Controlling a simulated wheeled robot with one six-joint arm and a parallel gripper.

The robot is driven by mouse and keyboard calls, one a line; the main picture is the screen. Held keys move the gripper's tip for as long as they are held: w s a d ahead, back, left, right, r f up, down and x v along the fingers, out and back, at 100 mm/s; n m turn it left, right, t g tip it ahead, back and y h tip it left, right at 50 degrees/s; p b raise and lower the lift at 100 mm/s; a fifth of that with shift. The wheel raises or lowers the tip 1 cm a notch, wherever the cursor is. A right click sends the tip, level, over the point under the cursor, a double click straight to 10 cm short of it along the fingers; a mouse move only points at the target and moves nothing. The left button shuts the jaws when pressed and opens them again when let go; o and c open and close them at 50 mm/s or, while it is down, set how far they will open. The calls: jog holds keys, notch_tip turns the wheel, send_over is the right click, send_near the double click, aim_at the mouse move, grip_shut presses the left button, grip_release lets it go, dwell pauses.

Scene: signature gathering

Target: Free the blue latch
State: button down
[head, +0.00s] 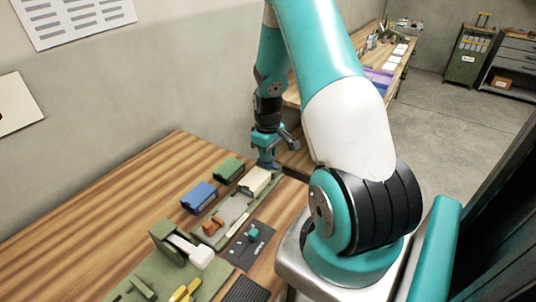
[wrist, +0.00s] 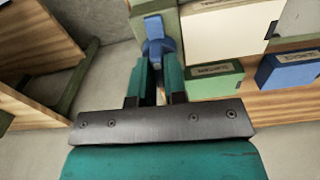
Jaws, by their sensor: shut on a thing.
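The blue latch (wrist: 158,46) is a small blue cross-shaped piece in the wrist view, in front of a green upright beside the cream box (wrist: 232,32). My gripper (wrist: 157,62) is shut on the latch, with its two teal fingers either side of the latch's near part, which they partly hide. In the head view my gripper (head: 267,161) hangs low at the table's far right edge, just behind the cream box (head: 255,180). The latch is too small there to make out clearly.
A green box (head: 228,167) and a blue box (head: 198,196) stand left of the cream box. A dark mat (head: 246,244) with small parts and a green fixture (head: 167,242) lie nearer. The table's left side is clear. Another bench (head: 396,68) stands behind.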

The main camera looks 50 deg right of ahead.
jog(key=shift+w+n, duration=0.1)
jog(key=shift+n, duration=0.3)
jog(key=c, duration=1.2)
grip_release()
jog(key=shift+o, duration=0.2)
notch_tip(320, 180, up, 18)
jog(key=b, duration=0.2)
jog(key=shift+f+b, duration=0.25)
jog(key=shift+b, duration=0.1)
